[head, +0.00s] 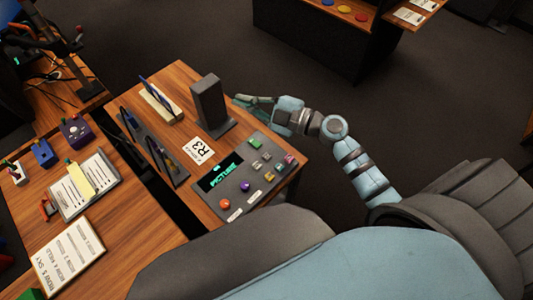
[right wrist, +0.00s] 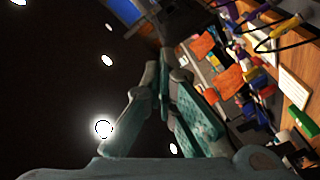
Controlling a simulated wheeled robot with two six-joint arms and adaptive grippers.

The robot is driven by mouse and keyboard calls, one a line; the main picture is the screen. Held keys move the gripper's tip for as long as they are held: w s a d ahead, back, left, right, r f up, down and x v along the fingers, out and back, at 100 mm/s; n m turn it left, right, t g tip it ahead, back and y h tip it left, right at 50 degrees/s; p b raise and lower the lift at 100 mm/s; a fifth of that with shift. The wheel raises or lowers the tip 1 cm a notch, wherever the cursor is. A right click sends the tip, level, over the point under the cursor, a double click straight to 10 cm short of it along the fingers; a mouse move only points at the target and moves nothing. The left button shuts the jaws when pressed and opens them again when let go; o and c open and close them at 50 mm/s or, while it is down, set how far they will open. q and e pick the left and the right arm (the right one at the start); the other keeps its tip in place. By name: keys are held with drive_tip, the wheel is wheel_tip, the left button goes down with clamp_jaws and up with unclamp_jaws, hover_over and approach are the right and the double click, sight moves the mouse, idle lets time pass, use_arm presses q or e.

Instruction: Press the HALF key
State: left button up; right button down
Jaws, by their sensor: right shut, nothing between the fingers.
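The grey trackball panel (head: 262,189) lies on the wooden desk in the head view. It has a dark display (head: 221,172) with green text reading PICTURE, a purple ball (head: 245,187), an orange button (head: 225,204), a green key (head: 254,143) and several small grey and coloured keys (head: 266,155). The key labels are too small to read, so I cannot tell which is HALF. My right gripper (head: 238,101) is shut and empty beyond the panel's far side, by the dark upright block. It also shows in the right wrist view (right wrist: 163,58). My left gripper is out of view.
The dark upright block (head: 209,104) stands close to my right gripper. A white card marked R3 (head: 198,150) lies beside the panel. Dark framed stands (head: 165,155) line the desk's left edge. A second desk at left holds a clipboard (head: 72,200) and small coloured boxes.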

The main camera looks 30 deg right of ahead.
drive_tip(key=s+d+f+n+g+h, duration=0.1)
drive_tip(key=s+d+f+g, duration=0.1)
drive_tip(key=f+g, duration=0.2)
drive_tip(key=s+d+f+n+g+h, duration=0.2)
drive_tip(key=f+g, duration=0.3)
drive_tip(key=f, duration=0.1)
drive_tip(key=shift+s+f, duration=0.15)
drive_tip(key=shift+s, duration=0.2)
drive_tip(key=shift+a, duration=0.1)
drive_tip(key=b, duration=0.8)
hover_over(267, 158)
wheel_tip(267, 158, down, 8)
drive_tip(key=shift+r, duration=0.1)
drive_tip(key=shift+f+b, duration=0.3)
drive_tip(key=shift+f, duration=0.2)
drive_tip(key=shift+f, duration=0.1)
